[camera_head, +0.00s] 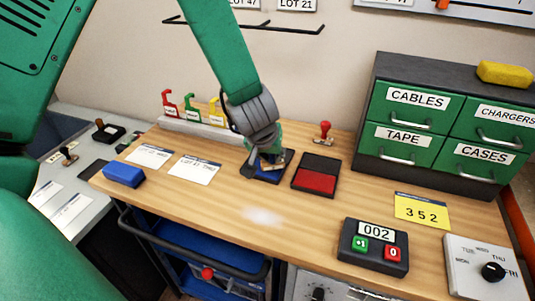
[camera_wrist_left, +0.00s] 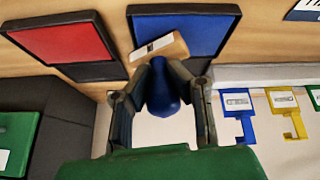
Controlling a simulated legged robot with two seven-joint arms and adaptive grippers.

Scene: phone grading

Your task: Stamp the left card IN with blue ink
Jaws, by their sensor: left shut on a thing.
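My left gripper (camera_head: 264,165) is shut on a stamp with a blue handle (camera_wrist_left: 163,92). The stamp's tan base (camera_wrist_left: 158,50), with a white label, is over the blue ink pad (camera_wrist_left: 190,28); I cannot tell whether it touches. In the head view the blue pad (camera_head: 273,181) is mostly hidden by the gripper. The left card (camera_head: 150,155) lies on the wooden table to the left, beside the right card (camera_head: 194,169); both are white with print. My right gripper is not in view.
A red ink pad (camera_head: 316,178) lies right of the blue one, with a red stamp (camera_head: 324,132) behind. A blue block (camera_head: 124,175) lies left of the cards. A rack (camera_head: 200,130) with coloured holders stands behind them. A counter (camera_head: 374,248) and drawers (camera_head: 410,120) are at right.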

